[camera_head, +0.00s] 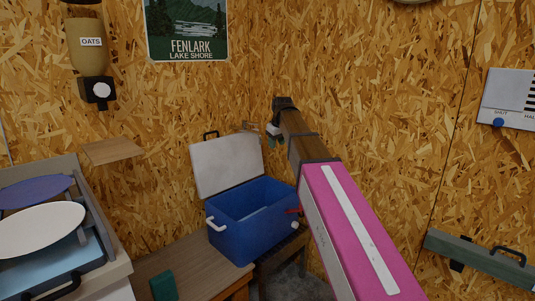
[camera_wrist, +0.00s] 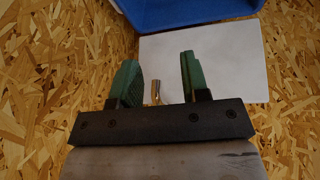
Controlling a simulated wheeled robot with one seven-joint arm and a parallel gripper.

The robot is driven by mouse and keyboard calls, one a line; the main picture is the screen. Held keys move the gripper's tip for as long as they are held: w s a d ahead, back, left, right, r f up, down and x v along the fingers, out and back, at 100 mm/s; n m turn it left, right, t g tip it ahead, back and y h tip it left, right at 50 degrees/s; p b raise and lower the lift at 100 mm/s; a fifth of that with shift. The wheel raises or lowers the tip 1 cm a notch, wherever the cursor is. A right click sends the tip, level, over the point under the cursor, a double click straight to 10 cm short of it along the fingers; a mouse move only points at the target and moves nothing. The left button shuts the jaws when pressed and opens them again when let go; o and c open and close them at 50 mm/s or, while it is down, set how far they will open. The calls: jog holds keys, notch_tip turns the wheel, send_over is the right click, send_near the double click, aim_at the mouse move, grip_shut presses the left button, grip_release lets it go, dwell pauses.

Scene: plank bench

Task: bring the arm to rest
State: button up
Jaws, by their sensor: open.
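My gripper (camera_head: 272,136) is at the far end of my raised arm, close to the chipboard wall, above and behind the blue cooler (camera_head: 238,222). In the wrist view, its two green fingers (camera_wrist: 158,62) stand wide apart with nothing held between them. A small brass-coloured piece (camera_wrist: 155,92) shows beyond the gap; I cannot tell what it is. The cooler's white lid (camera_head: 226,166) is raised and leans back toward the wall. In the wrist view the lid (camera_wrist: 225,55) and the blue cooler body (camera_wrist: 190,12) lie beyond the fingers. Part of the cooler's right side is hidden by my arm.
The cooler stands on a wooden bench (camera_head: 180,268). A rack with plates (camera_head: 40,230) is at left, below a small wall shelf (camera_head: 112,151). An oats dispenser (camera_head: 88,45) and a poster (camera_head: 187,28) are on the wall. A grey-green handled panel (camera_head: 480,260) is at lower right.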

jog(key=s+d+f+m+g, duration=0.1)
jog(key=s+d+f, duration=0.25)
jog(key=f, duration=0.45)
jog(key=s+d+f+m, duration=0.2)
jog(key=s+f, duration=0.2)
jog(key=f, duration=0.4)
jog(key=s+d+f+m+g, duration=0.1)
jog(key=s+d+f, duration=0.25)
jog(key=f, duration=0.45)
jog(key=s+d+f+m+g, duration=0.1)
jog(key=s+d+f, duration=0.2)
jog(key=s+f, duration=0.4)
jog(key=s+d+f+m+h, duration=0.1)
jog(key=s+d+f+m, duration=0.1)
jog(key=s+f, duration=0.6)
jog(key=shift+s+d+f+m+g, duration=0.35)
jog(key=shift+s+d, duration=0.2)
jog(key=shift+s, duration=0.65)
